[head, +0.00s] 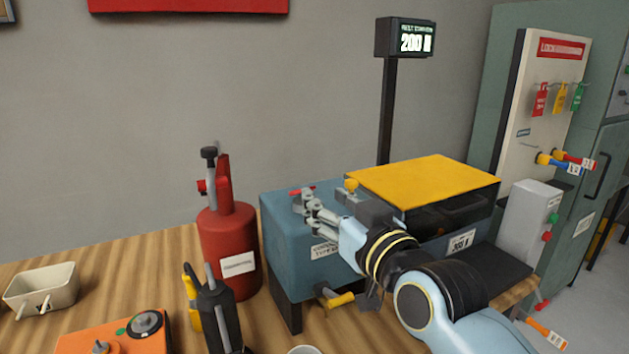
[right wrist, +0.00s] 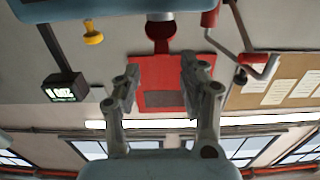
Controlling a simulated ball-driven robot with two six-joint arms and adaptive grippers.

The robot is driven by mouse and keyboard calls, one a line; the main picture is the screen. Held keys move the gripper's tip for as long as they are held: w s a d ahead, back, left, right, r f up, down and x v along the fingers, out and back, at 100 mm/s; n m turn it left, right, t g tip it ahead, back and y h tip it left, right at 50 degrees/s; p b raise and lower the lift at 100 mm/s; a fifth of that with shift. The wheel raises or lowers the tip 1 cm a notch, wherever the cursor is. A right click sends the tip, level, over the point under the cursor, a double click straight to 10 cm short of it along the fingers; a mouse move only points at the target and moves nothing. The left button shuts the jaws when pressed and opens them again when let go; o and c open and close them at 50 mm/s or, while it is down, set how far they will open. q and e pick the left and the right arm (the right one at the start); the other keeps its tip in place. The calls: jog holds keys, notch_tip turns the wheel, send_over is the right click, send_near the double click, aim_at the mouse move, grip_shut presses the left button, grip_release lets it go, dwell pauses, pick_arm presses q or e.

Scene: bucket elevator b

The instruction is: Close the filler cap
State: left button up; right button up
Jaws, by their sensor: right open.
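The red filler cap (head: 301,191) shows as a small red edge at the back left of the blue housing (head: 290,225), largely hidden by my right gripper (head: 318,210). In the right wrist view, which is upside down, the cap (right wrist: 160,36) appears tipped up with a dark inner face, beside a grey neck (right wrist: 160,16). My right gripper (right wrist: 158,85) is open with nothing between its fingers there. The cap lies beyond the fingertips and looks apart from them. My left gripper is in neither view.
A yellow knob (head: 352,186) and a yellow-topped cover (head: 425,180) are right of the gripper. A red can (head: 228,245) stands left of the housing. A black tool (head: 217,315), orange box (head: 120,338) and cream tray (head: 42,288) are on the wooden table (head: 130,250).

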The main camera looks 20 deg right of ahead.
jog(key=w, duration=0.4)
jog(key=shift+w+a+p, duration=0.2)
jog(key=shift+w+p, duration=0.05)
jog(key=shift+p, duration=0.15)
jog(key=shift+w, duration=0.35)
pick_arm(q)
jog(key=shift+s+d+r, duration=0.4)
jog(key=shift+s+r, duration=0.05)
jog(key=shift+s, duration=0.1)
pick_arm(e)
grip_shut()
